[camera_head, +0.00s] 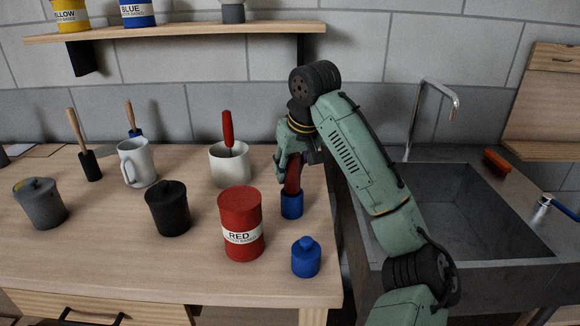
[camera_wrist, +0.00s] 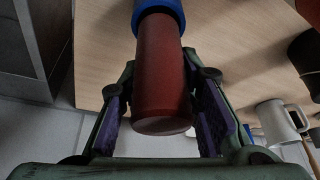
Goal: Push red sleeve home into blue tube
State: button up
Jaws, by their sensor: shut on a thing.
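The blue tube (camera_head: 291,206) stands upright on the wooden table near its right end. The red sleeve (camera_head: 292,178) stands above it, its lower end meeting the tube's top. In the wrist view the red sleeve (camera_wrist: 162,80) runs into the blue tube (camera_wrist: 158,12), with a long part of the sleeve outside the tube. My gripper (camera_head: 291,172) comes down from above around the sleeve. In the wrist view my gripper (camera_wrist: 165,125) has a finger on each side of the sleeve, shut on it. How deep the sleeve sits inside the tube is hidden.
A red paint can (camera_head: 241,225) and a small blue lidded pot (camera_head: 306,258) stand close in front. A white pot (camera_head: 230,165) with a red-handled tool is to the left. The sink (camera_head: 465,215) lies right of the table. A shelf (camera_head: 180,32) hangs above.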

aim_at(296, 157)
jog(key=shift+f+b, duration=0.75)
jog(key=shift+f, duration=0.75)
jog(key=o, duration=1.2)
jog(key=shift+r, duration=0.15)
jog(key=v, duration=1.1)
jog(key=shift+s+d+r, duration=0.1)
jog(key=shift+s+r, duration=0.05)
jog(key=shift+r, duration=0.25)
